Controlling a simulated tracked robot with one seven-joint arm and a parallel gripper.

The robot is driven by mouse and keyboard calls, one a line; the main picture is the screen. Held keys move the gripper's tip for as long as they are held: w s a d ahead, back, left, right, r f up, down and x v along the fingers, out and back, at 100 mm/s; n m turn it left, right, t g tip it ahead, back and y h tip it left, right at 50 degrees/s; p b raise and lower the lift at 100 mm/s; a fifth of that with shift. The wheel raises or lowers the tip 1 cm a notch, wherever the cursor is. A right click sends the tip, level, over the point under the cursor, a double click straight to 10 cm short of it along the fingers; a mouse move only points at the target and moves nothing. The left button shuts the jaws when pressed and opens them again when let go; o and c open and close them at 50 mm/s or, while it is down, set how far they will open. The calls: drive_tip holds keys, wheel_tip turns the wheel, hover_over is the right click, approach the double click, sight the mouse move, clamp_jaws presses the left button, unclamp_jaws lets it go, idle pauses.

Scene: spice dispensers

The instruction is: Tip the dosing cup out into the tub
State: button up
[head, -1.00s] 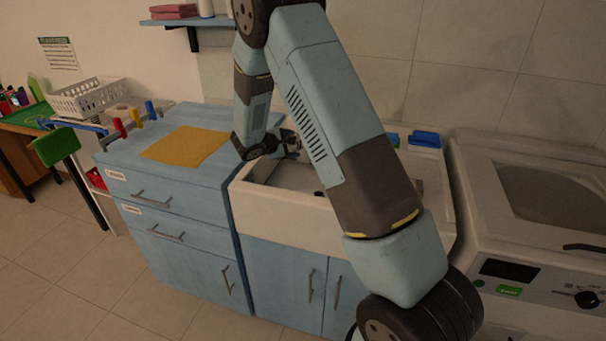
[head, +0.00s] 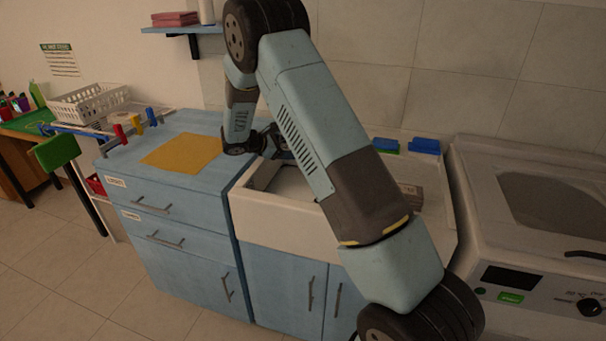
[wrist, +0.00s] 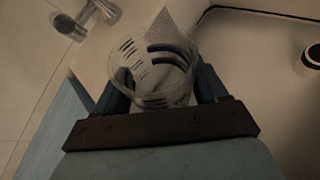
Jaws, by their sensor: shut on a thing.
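A clear dosing cup (wrist: 152,72) with dark printed graduations is between the fingers of my gripper (wrist: 163,90) in the wrist view. My gripper is shut on it. The cup looks tilted, with a pointed lip toward the top of the picture; I cannot tell whether anything is in it. The white tub (head: 290,222) is set in a blue cabinet in the head view. My gripper (head: 277,150) is over the tub's back left part there, partly behind my arm. The cup cannot be made out in the head view.
A dark ring-like thing (wrist: 311,57) is at the right. Blue items (head: 425,145) sit behind.

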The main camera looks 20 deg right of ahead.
drive_tip(key=shift+w+a+r+n+g+h+b, duration=0.35)
drive_tip(key=shift+w+r+n+g+b, duration=0.1)
drive_tip(key=shift+w+n+g, duration=0.2)
drive_tip(key=shift+w+a+f+n+g+h+b, duration=0.2)
drive_tip(key=shift+w+f+n+g+h+b, duration=0.1)
drive_tip(key=shift+w+n+b, duration=0.3)
drive_tip(key=shift+s+r, duration=0.1)
drive_tip(key=shift+r, duration=2.35)
drive_tip(key=s+d+r+n+t+y, duration=0.1)
drive_tip(key=d+n+t+y, duration=0.3)
drive_tip(key=d+n+t, duration=0.35)
drive_tip(key=s+a+f+n+t+y, duration=0.2)
drive_tip(key=s+f+n+y, duration=0.1)
drive_tip(key=s+n+y, duration=0.2)
drive_tip(key=shift+s+a+f+t, duration=0.15)
drive_tip(key=shift+s+a+t, duration=0.2)
drive_tip(key=shift+s, duration=0.75)
